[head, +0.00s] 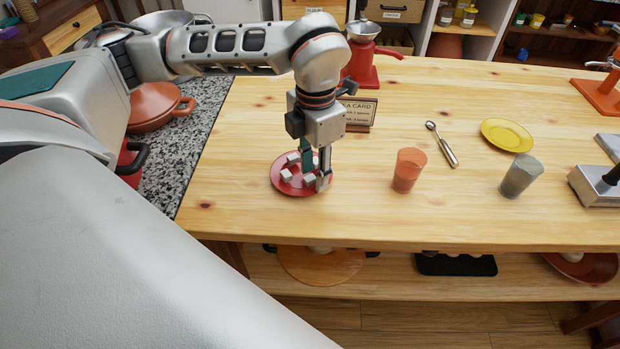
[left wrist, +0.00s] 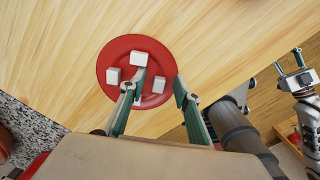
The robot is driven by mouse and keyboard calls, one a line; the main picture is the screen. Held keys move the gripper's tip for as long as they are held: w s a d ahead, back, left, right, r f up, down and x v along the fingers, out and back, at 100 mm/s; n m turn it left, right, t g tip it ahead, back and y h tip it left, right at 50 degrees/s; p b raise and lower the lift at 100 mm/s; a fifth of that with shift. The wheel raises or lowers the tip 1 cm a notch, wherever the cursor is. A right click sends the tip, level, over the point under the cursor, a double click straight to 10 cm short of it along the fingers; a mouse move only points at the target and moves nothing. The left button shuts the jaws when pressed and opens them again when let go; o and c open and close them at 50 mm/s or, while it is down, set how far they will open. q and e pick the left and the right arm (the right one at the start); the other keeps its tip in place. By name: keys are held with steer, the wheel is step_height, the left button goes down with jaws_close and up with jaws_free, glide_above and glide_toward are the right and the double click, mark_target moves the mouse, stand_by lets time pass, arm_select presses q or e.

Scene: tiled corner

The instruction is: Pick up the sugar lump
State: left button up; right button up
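Several white sugar lumps sit on a round red plate (head: 279,185) at the table's left front. One sugar lump (head: 286,175) is near the plate's left front edge. In the left wrist view, one lump (left wrist: 137,58) is toward the far side of the red plate (left wrist: 120,48), with another (left wrist: 113,76) to its left and one (left wrist: 158,85) between my fingers in the picture. My left gripper (head: 315,172) points down over the plate's right part, with its fingers apart. I cannot tell whether they touch a lump. My right gripper (left wrist: 290,62) seems to show at the right of the wrist view, too small to read.
An orange cup (head: 408,172) and a grey cup (head: 520,177) stand right of the plate. A spoon (head: 442,145) and a yellow saucer (head: 507,135) lie behind them. A card sign (head: 359,112) and a red grinder (head: 362,62) stand behind my gripper.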

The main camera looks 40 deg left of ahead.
arm_select(q)
steer(key=c, duration=0.8)
steer(key=shift+r, duration=0.1)
steer(key=shift+r+p, duration=0.85)
steer(key=shift+r, duration=9.1)
